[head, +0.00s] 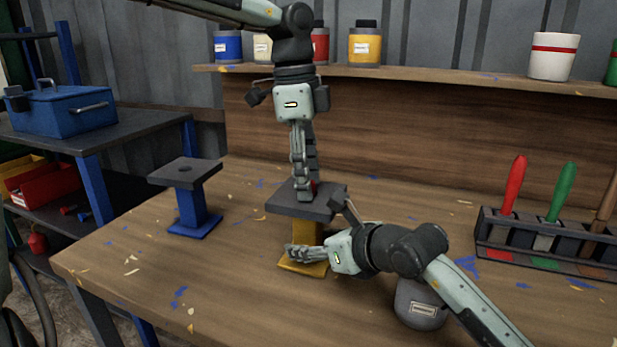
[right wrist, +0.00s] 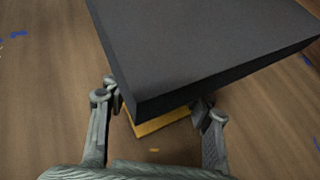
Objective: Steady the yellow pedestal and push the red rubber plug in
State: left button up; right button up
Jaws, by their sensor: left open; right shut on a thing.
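The yellow pedestal (head: 308,234) stands upright on the wooden bench, with a dark square top plate (head: 287,207). My right gripper (head: 290,256) is shut on its yellow post below the plate. In the right wrist view the dark plate (right wrist: 200,45) hides most of the post, and a yellow base edge (right wrist: 160,122) shows between the fingers. My left gripper (head: 306,197) points straight down at the plate from above, its jaws open. A small bit of the red rubber plug (head: 314,184) shows at its fingertips; the fingers hide the rest.
A blue pedestal (head: 192,207) with a dark holed top stands to the left. A rack (head: 492,250) with red, green and brown handled tools is at the right. A shelf (head: 440,75) with several jars runs along the back.

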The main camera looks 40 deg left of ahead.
pick_arm(q)
notch_tip(320, 180, up, 12)
jog(key=a, duration=0.1)
jog(key=shift+s+f, duration=0.2)
jog(key=shift+s, duration=0.05)
jog(key=shift+a, duration=0.1)
pick_arm(e)
jog(key=o, duration=0.9)
jog(key=shift+o, duration=0.2)
jog(key=v, duration=1.2)
jog(key=shift+f, duration=0.1)
